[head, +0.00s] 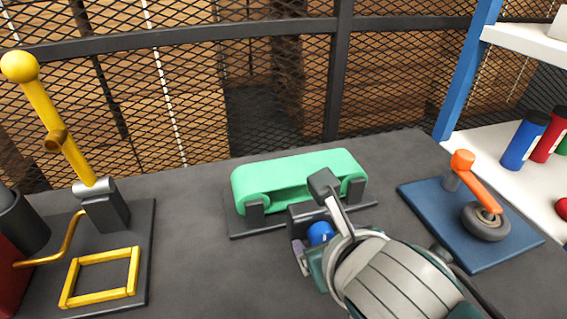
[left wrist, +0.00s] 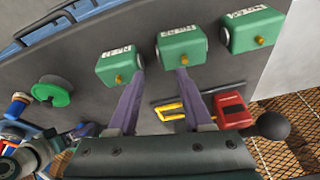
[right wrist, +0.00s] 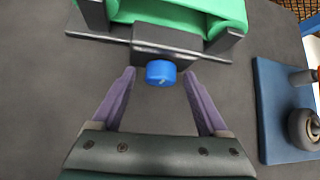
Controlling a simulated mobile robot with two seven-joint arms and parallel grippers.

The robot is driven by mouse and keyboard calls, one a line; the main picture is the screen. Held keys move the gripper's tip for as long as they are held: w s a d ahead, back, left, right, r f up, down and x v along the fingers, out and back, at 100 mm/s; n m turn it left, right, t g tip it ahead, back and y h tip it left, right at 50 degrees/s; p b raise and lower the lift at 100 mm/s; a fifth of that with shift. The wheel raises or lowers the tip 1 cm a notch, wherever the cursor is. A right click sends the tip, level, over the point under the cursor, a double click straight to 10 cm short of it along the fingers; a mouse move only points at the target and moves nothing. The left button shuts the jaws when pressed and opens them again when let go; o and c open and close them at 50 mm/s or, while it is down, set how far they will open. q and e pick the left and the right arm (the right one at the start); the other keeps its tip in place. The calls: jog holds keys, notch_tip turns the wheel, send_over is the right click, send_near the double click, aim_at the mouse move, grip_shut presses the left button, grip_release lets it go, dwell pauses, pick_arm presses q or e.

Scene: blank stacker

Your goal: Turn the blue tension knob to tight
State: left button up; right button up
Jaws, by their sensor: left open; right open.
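The blue tension knob (head: 320,233) sits on the front of the green belt unit (head: 300,178) on the dark table, partly hidden by my right gripper in the head view. In the right wrist view the round blue knob (right wrist: 161,73) shows clearly on its dark block. My right gripper (right wrist: 159,80) is open, its two purple fingers on either side of the knob with gaps to it. My left gripper (left wrist: 155,75) is open and away from the knob, over a grey surface with green boxes (left wrist: 181,47). The left gripper is out of the head view.
A blue plate with an orange crank and grey wheel (head: 486,221) stands right of the belt unit. A yellow lever press (head: 102,203) stands at the left. A mesh fence (head: 200,90) runs behind, and a white shelf with bottles (head: 505,165) is at the right.

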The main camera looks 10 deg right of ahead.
grip_shut()
jog(key=shift+r+p, duration=0.15)
jog(key=shift+p, duration=0.2)
jog(key=y+p, duration=0.1)
jog(key=p, duration=0.4)
jog(key=shift+d+r+m+y, duration=0.3)
jog(key=shift+d+r, duration=0.05)
jog(key=shift+r, duration=0.05)
jog(key=shift+f+m+y, duration=0.25)
jog(key=shift+m+y, duration=0.05)
jog(key=shift+y, duration=0.2)
jog(key=shift+f+m+y, duration=0.3)
jog(key=shift+m+y, duration=0.3)
jog(key=shift+y, duration=0.3)
grip_release()
